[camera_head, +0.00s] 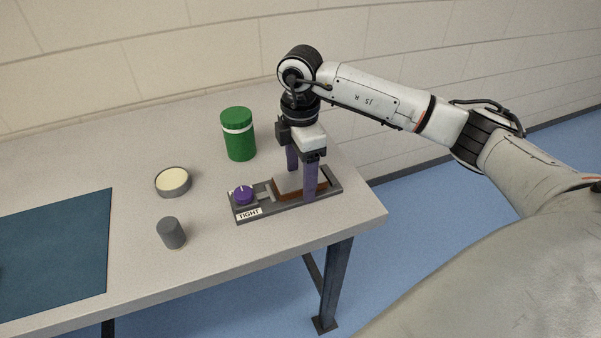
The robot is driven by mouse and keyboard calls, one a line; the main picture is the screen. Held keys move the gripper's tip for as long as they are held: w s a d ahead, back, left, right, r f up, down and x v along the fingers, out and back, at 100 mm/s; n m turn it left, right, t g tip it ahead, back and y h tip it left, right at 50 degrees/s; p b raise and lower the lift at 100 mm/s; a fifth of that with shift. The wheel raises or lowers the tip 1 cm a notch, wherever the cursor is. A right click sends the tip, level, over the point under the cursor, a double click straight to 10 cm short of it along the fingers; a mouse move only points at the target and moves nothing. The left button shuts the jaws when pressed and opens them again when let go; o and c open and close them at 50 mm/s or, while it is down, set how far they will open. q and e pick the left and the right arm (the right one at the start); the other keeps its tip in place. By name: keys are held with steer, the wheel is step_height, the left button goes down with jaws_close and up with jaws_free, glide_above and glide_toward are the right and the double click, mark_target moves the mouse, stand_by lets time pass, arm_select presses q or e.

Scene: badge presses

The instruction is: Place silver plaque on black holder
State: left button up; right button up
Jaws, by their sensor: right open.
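A dark grey-black holder (276,211) lies near the table's right end, with a purple knob (243,195) and a "TIGHT" label at its left end. On its right part sits a brown block (289,194) with a pale silver plate, apparently the plaque (285,182), on top. My right gripper (300,185) points down over the holder, its purple fingers open, one behind and one in front of the plate and block. The fingers hide part of both, and I cannot tell whether they touch. My left gripper is not in view.
A green jar (239,135) stands behind the holder. A round tin with a cream top (173,182) and a grey cylinder (171,233) stand to the left. A dark blue mat (60,250) covers the table's left part. The table's right edge is close to the holder.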

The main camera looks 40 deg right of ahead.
mark_target(301, 179)
step_height(301, 179, up, 12)
steer(key=shift+r, duration=0.2)
stand_by(2.4)
